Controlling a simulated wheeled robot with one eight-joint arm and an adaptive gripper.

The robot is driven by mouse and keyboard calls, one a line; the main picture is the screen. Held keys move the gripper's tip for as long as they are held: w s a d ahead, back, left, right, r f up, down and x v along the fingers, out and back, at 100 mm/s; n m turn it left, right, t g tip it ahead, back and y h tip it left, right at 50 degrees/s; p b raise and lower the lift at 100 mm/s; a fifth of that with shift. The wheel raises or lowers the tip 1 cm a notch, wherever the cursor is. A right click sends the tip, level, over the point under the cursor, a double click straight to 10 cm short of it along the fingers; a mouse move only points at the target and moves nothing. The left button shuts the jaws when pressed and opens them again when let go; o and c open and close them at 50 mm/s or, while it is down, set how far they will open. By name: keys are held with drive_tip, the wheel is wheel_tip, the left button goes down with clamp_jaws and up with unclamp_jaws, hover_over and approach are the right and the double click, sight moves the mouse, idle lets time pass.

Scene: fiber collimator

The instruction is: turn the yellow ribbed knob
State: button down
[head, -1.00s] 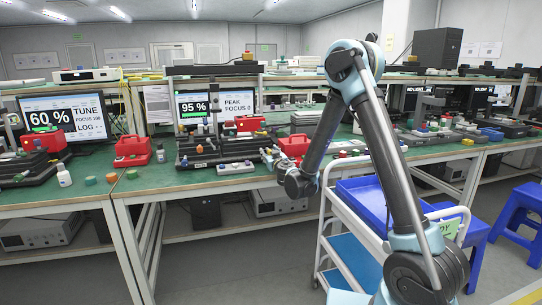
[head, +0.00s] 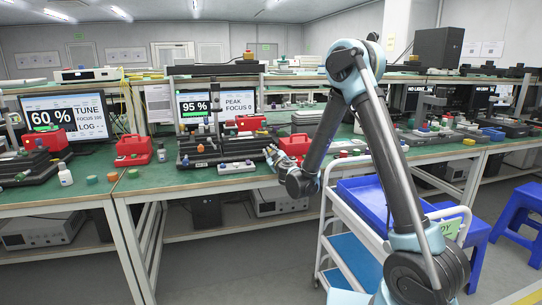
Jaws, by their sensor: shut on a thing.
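My gripper (head: 272,154) reaches over the front part of the green bench, at the right end of a black optical fixture (head: 200,161). Its fingers look shut on a small part there, which I take to be the yellow ribbed knob. The knob itself is hidden by the fingers or too small to make out. A monitor (head: 198,107) behind the fixture shows 95 %, and a sign (head: 240,105) beside it reads PEAK FOCUS.
A red case (head: 133,150) stands left of the fixture and another red case (head: 294,145) behind my gripper. Small caps lie on the bench's front edge. A white cart (head: 345,215) with a blue tray stands below my arm. Blue stools (head: 518,215) are at the right.

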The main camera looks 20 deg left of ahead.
idle(0.4)
drive_tip(key=c, duration=1.3)
unclamp_jaws()
drive_tip(key=shift+s, duration=0.15)
drive_tip(key=v, duration=1.1)
drive_tip(key=shift+s+d+f, duration=0.15)
drive_tip(key=shift+s+d, duration=0.15)
drive_tip(key=shift+d, duration=0.05)
